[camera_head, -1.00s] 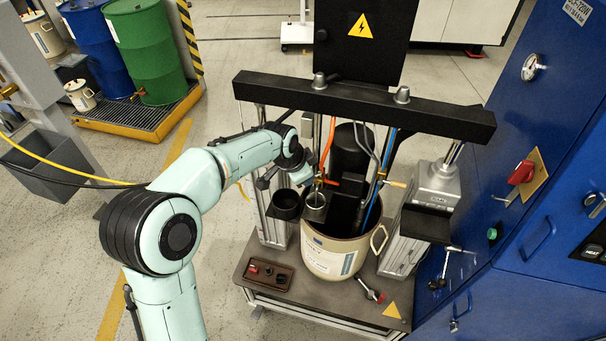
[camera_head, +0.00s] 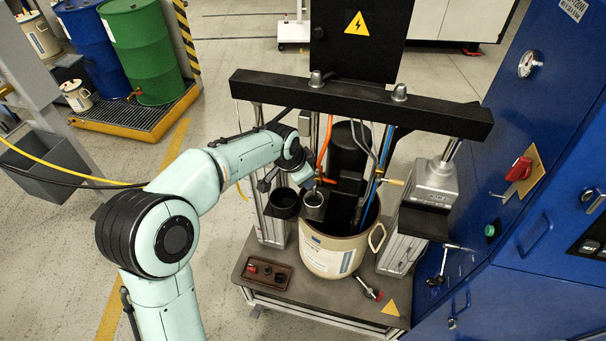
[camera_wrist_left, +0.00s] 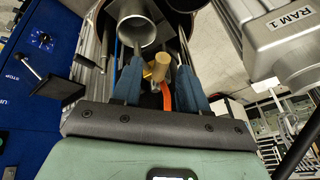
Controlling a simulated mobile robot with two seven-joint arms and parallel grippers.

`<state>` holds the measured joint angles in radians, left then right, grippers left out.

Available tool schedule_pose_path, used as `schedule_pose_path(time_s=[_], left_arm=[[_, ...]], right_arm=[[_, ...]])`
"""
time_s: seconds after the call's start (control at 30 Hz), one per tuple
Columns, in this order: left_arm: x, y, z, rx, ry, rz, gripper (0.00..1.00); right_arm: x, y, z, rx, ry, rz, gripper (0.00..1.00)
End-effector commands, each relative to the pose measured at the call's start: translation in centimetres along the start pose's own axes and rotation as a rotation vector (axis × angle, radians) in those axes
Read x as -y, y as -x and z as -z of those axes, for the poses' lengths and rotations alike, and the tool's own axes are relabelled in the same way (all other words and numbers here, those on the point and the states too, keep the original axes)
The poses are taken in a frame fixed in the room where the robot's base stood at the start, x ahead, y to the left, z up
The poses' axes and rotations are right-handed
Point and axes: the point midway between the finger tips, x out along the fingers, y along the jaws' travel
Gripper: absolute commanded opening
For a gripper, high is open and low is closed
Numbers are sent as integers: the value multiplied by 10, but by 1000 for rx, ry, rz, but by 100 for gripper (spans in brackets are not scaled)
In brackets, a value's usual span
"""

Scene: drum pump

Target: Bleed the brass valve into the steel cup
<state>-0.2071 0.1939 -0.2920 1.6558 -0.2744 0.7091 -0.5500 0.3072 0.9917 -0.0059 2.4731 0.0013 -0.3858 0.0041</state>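My left gripper (camera_wrist_left: 158,62) shows in the left wrist view with its two blue fingers apart. A brass knob of the valve (camera_wrist_left: 158,70) shows in the gap between the fingertips; I cannot tell whether they touch it. In the head view, my left gripper (camera_head: 308,180) is at the front left of the pump pipes, partly hidden by its own wrist. The steel cup (camera_head: 313,207) sits just below it at the pail's left rim, upright and open at the top. The cup also shows beyond the fingers in the left wrist view (camera_wrist_left: 137,30). My right gripper is out of view.
A cream pail (camera_head: 330,256) stands on the cart under a black crossbar (camera_head: 360,102). A black round holder (camera_head: 283,204) is left of the cup. Orange and blue hoses run close behind the gripper. A blue cabinet (camera_head: 545,200) closes off the right side.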

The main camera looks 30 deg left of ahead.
Motion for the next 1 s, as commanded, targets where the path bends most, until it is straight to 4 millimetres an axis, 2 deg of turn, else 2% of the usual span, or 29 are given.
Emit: schedule_pose_path(time_s=[0.13, 0.23, 0.7, 0.83, 1.0], left_arm=[[0, 3, 0, -2, 0, 1, 43], [0, 14, 1, -4, 0, 1, 43], [0, 111, 1, -5, 1, 2, 43], [0, 126, 1, -2, 0, 1, 43], [0, 134, 0, -1, -1, 0, 43]], right_arm=[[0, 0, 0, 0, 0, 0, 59], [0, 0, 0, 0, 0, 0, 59], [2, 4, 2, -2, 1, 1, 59], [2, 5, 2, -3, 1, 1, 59], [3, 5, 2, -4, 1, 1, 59]])
